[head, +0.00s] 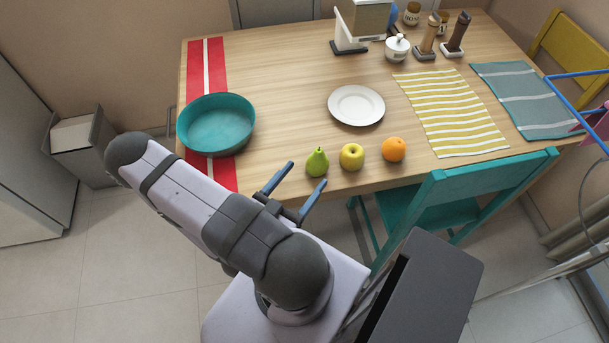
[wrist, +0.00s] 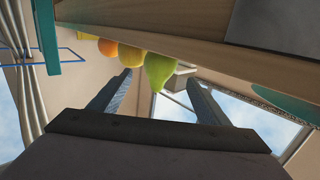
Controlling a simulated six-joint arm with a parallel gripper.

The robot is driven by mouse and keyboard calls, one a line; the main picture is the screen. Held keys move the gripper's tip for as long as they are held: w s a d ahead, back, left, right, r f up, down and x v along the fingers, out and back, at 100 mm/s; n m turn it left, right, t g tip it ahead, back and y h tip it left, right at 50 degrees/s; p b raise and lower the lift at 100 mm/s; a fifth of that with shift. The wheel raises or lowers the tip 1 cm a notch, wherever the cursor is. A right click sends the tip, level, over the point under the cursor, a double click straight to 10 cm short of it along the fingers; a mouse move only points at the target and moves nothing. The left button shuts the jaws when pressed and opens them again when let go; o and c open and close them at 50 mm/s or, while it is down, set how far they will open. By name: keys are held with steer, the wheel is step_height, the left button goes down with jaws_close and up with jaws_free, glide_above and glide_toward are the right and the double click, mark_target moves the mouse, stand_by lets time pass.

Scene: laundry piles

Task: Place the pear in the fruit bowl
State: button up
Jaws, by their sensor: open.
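The green pear (head: 317,161) stands upright near the table's front edge in the head view. The teal bowl (head: 216,123) is empty and sits at the table's left end, on a red and white runner. My gripper (head: 299,182) is open and empty, just in front of the table edge and close to the pear. In the wrist view, the gripper (wrist: 158,95) has its two fingers spread apart. The pear (wrist: 159,72) shows beyond and between them, not touched. The bowl's teal rim (wrist: 281,104) shows at the right of that view.
A yellow apple (head: 352,157) and an orange (head: 393,149) stand right of the pear. A white plate (head: 356,105) lies behind them. A teal chair (head: 450,195) stands at the table's front right. The wooden table (head: 285,110) is clear between bowl and plate.

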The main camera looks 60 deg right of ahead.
steer(key=shift+r, duration=0.1)
steer(key=r+p, duration=0.1)
steer(key=p, duration=0.1)
steer(key=y+p, duration=0.1)
steer(key=p, duration=0.1)
steer(key=shift+w+a+r, duration=0.1)
steer(key=shift+a+r, duration=0.3)
steer(key=p, duration=0.1)
steer(key=a+y+p, duration=0.1)
steer(key=shift+r+p, duration=0.25)
steer(key=shift+p, duration=0.1)
steer(key=shift+a+f+y+p, duration=0.2)
steer(key=shift+y+p, duration=0.1)
steer(key=shift+y, duration=0.1)
steer(key=shift+d, duration=0.1)
steer(key=shift+x, duration=0.95)
steer(key=shift+d+f, duration=0.1)
